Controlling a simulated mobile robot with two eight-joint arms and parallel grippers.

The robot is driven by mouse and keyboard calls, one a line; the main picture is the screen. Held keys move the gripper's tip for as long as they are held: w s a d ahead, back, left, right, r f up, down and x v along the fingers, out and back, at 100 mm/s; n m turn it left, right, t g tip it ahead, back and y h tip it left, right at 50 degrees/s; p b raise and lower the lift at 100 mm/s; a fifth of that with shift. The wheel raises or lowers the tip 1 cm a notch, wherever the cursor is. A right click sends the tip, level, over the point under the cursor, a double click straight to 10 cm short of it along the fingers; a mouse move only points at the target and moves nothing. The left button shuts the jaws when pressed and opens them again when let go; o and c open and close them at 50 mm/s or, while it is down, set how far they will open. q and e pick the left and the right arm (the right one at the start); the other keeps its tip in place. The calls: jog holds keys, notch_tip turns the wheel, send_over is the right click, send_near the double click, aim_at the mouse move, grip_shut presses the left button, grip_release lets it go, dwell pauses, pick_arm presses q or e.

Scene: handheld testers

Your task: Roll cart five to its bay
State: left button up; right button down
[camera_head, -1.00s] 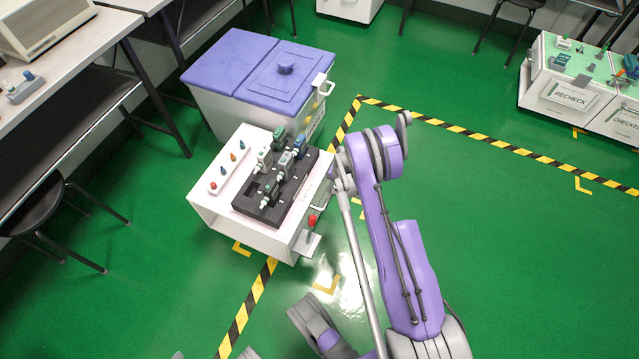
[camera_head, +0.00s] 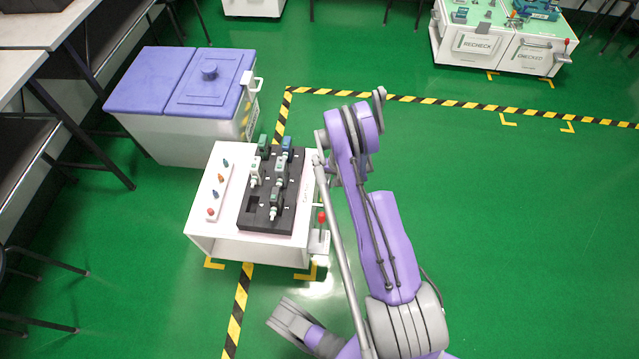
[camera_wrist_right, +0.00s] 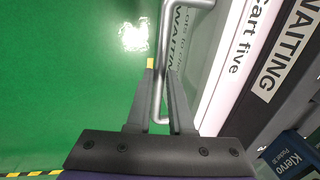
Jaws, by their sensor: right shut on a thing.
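Cart five (camera_head: 203,235) is a low white cart standing at centre left in the head view. It carries a black tray (camera_head: 256,222) of several testers and a white strip of small coloured pegs. My right gripper (camera_wrist_right: 163,100) is shut on the cart's grey handle (camera_wrist_right: 162,62) on its right side. The wrist view shows its "cart five" label (camera_wrist_right: 252,40) beside the jaws. In the head view my right wrist partly hides the handle. Yellow corner marks (camera_head: 213,263) show at the cart's front left and front right (camera_head: 305,272).
A grey bin with purple lids (camera_head: 209,90) stands close behind the cart. Benches (camera_head: 70,45) line the left. Striped tape (camera_head: 236,315) passes under the cart. A red-knobbed lever (camera_head: 321,216) is on its right. Recheck and checked carts (camera_head: 485,50) stand back right. Green floor at right is clear.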

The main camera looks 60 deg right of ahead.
jog(key=shift+s+d, duration=0.15)
jog(key=shift+s, duration=0.1)
jog(key=c, duration=0.8)
grip_release()
jog(key=shift+s, duration=0.1)
jog(key=r+p, duration=0.1)
jog(key=r, duration=0.2)
jog(key=s+r+p, duration=0.1)
jog(key=r, duration=0.3)
jog(key=r+p, duration=0.1)
jog(key=r, duration=0.2)
jog(key=shift+s+d+r, duration=0.35)
jog(key=shift+d, duration=0.05)
